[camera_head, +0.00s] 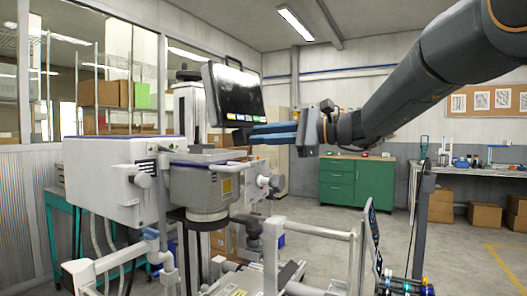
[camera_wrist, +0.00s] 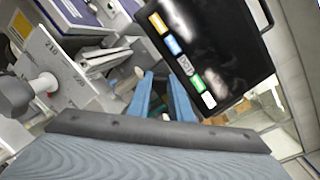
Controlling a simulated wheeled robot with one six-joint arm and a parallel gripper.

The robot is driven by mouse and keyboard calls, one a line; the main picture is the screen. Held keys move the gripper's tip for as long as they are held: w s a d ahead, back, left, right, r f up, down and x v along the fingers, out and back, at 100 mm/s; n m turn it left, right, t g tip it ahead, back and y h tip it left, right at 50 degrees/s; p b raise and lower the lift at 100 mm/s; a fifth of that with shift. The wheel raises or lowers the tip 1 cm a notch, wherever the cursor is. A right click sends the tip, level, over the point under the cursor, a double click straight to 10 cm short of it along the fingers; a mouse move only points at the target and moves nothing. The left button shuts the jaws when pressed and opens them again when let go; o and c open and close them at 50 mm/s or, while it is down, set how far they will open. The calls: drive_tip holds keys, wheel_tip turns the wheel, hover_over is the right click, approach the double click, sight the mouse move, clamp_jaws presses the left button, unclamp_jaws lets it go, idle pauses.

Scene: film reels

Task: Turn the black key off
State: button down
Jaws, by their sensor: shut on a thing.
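My gripper (camera_head: 254,134) reaches in from the right, its long blue fingers pointing left just below the black screen (camera_head: 236,95). In the wrist view, my gripper (camera_wrist: 162,76) has its two fingers close together with a narrow gap between them. A small dark piece, seemingly the black key (camera_head: 240,137), is at the fingertips, and my gripper is shut on it. The key is mostly hidden by the fingers, and I cannot tell which way it is turned. The screen (camera_wrist: 215,45) has a row of coloured buttons along its lower edge.
The white and grey machine (camera_head: 110,172) stands left of and below my gripper. A knob (camera_wrist: 25,93) sticks out of it in the wrist view. White rails (camera_head: 310,231) stand in front. A green cabinet (camera_head: 340,187) is at the back, with open floor before it.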

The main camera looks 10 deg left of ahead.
drive_tip(key=shift+w+r+n+g+h+b, duration=0.1)
drive_tip(key=shift+n+g+h+b, duration=0.25)
drive_tip(key=shift+n+b, duration=1.8)
drive_tip(key=shift+w+r+n+g+h+b, duration=0.1)
drive_tip(key=shift+n+g+h+b, duration=0.2)
drive_tip(key=shift+n+b, duration=1.8)
drive_tip(key=shift+s+n, duration=0.1)
drive_tip(key=shift+n, duration=0.35)
drive_tip(key=c, duration=1.9)
unclamp_jaws()
drive_tip(key=shift+o, duration=0.2)
drive_tip(key=shift+d, duration=0.15)
drive_tip(key=w+v, duration=0.1)
drive_tip(key=v, duration=0.6)
drive_tip(key=shift+s+d, duration=0.3)
drive_tip(key=shift+s, duration=0.25)
drive_tip(key=shift+r, duration=0.1)
